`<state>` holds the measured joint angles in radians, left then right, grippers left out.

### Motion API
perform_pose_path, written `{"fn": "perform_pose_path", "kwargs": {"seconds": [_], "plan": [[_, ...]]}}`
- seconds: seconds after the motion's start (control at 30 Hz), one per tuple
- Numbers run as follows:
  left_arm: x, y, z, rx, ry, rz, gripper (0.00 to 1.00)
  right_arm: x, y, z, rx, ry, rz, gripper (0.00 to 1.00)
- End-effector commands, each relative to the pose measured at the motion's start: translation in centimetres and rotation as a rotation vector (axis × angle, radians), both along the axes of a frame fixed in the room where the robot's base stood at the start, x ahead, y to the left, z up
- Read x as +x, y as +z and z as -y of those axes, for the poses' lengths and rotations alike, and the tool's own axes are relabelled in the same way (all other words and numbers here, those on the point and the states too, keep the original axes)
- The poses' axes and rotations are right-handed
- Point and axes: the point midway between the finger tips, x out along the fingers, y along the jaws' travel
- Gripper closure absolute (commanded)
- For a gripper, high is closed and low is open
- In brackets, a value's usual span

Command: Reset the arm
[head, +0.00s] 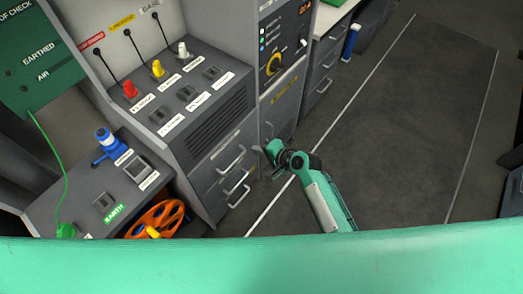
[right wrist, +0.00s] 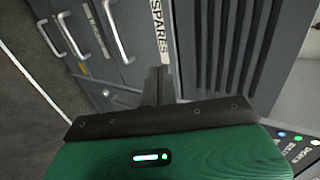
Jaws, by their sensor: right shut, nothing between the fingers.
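My right arm reaches in from the lower right of the head view. Its gripper (head: 263,160) is close to the front of the grey cabinet, just right of the drawer handles; I cannot tell whether it touches. In the right wrist view my right gripper (right wrist: 160,85) has its dark fingers together with nothing between them, in front of a grey panel by a "SPARES" label. The green gripper body fills the lower part of that view. My left gripper is not in view.
The grey console (head: 205,105) has red, yellow and white plugs on top. Drawer handles (head: 236,180) stick out from its front. An orange reel (head: 158,218) and a blue-and-white connector (head: 107,142) are at lower left. Dark floor (head: 400,110) at right is open.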

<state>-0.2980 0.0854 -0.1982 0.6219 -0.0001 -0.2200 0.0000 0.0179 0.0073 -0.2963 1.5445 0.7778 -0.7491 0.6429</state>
Motion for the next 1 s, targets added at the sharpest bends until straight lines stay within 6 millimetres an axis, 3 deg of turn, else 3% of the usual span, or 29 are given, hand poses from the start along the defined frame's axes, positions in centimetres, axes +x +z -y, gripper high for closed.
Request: {"fn": "perform_pose_path", "kwargs": {"seconds": [0.37,0.47,0.57,0.67,0.8,0.87,1.0], "plan": [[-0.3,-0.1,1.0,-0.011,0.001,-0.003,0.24,-0.5,0.4,0.6,-0.001,0.0,-0.001,1.0],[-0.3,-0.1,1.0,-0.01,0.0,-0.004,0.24,-0.7,-0.6,0.8,-0.018,-0.001,-0.005,1.0],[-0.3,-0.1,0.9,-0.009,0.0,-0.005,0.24,-1.7,-4.0,2.0,-0.084,-0.007,-0.02,1.0],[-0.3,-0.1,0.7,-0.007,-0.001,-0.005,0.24,-3.8,-9.7,4.1,-0.202,-0.002,-0.042,1.0],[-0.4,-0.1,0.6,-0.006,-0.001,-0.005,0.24,-8.7,-18.5,7.9,-0.407,0.043,-0.074,1.0],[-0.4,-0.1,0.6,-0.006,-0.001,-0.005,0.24,-11.4,-22.0,9.6,-0.492,0.076,-0.088,1.0],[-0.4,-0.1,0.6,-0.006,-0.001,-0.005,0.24,-18.5,-29.1,13.6,-0.678,0.184,-0.12,1.0]]}}
